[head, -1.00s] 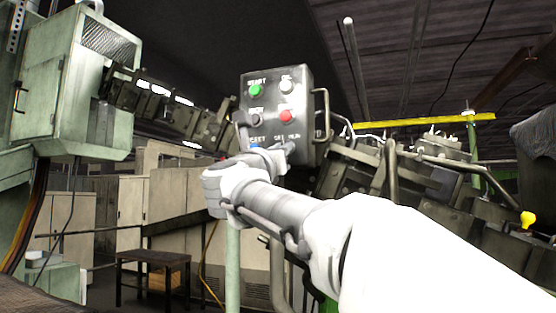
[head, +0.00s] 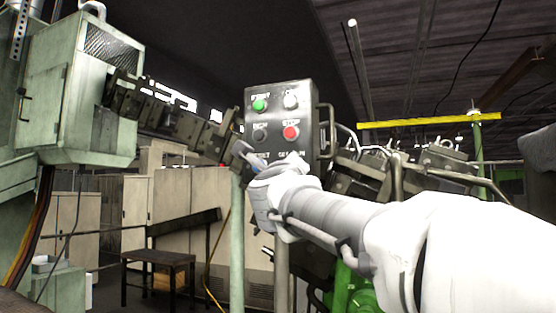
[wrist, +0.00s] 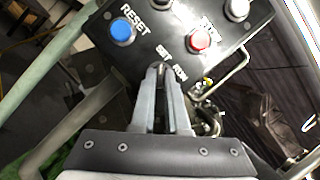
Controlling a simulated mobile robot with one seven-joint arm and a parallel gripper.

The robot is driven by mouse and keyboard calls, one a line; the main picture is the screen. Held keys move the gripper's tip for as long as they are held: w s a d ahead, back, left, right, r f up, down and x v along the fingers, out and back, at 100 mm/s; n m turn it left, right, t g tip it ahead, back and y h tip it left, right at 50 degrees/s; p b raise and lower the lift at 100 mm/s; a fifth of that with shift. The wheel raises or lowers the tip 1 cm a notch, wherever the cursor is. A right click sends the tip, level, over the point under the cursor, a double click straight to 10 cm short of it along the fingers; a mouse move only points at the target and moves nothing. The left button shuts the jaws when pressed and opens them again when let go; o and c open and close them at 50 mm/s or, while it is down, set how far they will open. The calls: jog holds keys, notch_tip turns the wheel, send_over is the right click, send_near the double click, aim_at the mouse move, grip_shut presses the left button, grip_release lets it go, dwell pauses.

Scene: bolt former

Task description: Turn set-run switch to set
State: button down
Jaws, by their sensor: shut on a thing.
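The dark control box (head: 276,115) carries green START, white, black INCH, red STOP and blue RESET buttons, with the SET RUN label low on its right. In the wrist view the SET RUN label (wrist: 171,63) lies just beyond the tips of my gripper (wrist: 162,72). The fingers are nearly together, shut on the set-run switch below the label. The switch is mostly hidden between the fingers, so its pointing direction cannot be told. In the head view my gripper (head: 247,153) is at the box's lower edge, and my wrist covers the switch.
The blue RESET button (wrist: 121,31) is left of my fingers and the red STOP button (wrist: 199,40) is right of them. A bent metal handle (head: 328,130) sticks out from the box's right side. A green post (head: 237,240) stands below the box.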

dwell(0.6)
jog(key=c, duration=0.9)
grip_release()
jog(key=shift+s, duration=0.15)
